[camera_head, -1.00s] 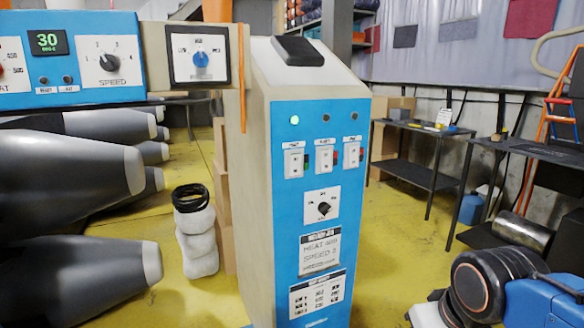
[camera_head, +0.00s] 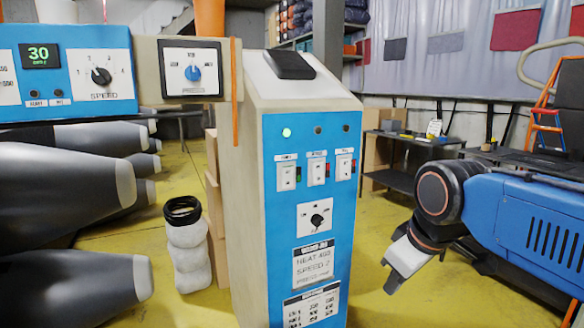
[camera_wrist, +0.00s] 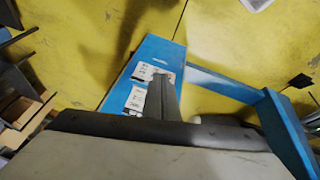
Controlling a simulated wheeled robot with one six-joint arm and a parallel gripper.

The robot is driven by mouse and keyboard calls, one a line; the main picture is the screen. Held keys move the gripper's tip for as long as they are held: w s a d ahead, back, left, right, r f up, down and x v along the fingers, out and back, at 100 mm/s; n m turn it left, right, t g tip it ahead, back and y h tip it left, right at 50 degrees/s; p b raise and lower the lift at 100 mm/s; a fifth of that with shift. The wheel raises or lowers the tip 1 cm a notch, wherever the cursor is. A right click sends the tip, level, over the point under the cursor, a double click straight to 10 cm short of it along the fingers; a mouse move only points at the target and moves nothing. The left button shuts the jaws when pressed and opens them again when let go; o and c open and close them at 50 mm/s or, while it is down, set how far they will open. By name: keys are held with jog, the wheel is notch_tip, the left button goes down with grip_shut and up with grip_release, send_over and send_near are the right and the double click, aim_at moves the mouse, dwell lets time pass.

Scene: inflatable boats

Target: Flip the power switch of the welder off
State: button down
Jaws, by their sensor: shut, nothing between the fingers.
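The welder (camera_head: 243,180) is a tall beige cabinet with a blue front, upright in the middle of the head view. Three white switches with small labels sit in a row on it: left (camera_head: 286,176), middle (camera_head: 317,172) and right (camera_head: 344,167). The label words are too small to read. A green lamp (camera_head: 287,132) glows above the left switch; the other two lamps are dark. My gripper (camera_head: 392,282) is right of the panel, lower than the switches, apart from them and pointing down. In the wrist view my gripper (camera_wrist: 160,98) is shut and empty, over a blue panel with white labels.
A control box with dials (camera_head: 98,75) and a display extends left from the welder. Grey boat tubes (camera_head: 60,190) lie at left, near a white roll with black rings (camera_head: 187,235). Yellow floor is open between the welder and my arm. Dark tables (camera_head: 400,180) stand behind.

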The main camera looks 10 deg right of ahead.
jog(key=w+a+r+n, duration=0.4)
jog(key=w+r+n, duration=0.1)
jog(key=r, duration=0.3)
jog(key=w+a+r+n, duration=0.5)
jog(key=w+r, duration=0.2)
jog(key=r, duration=0.2)
jog(key=w+a+r+n+y, duration=0.1)
jog(key=w+a+r+n, duration=0.4)
jog(key=r, duration=0.3)
jog(key=shift+w+r+n, duration=0.3)
jog(key=shift+w+n, duration=0.2)
jog(key=shift+w, duration=0.05)
jog(key=shift+a+f, duration=0.1)
jog(key=shift+a, duration=0.05)
send_near(288, 178)
notch_tip(288, 178, down, 5)
jog(key=s, duration=0.3)
jog(key=shift+w+a, duration=0.2)
jog(key=shift+w, duration=2)
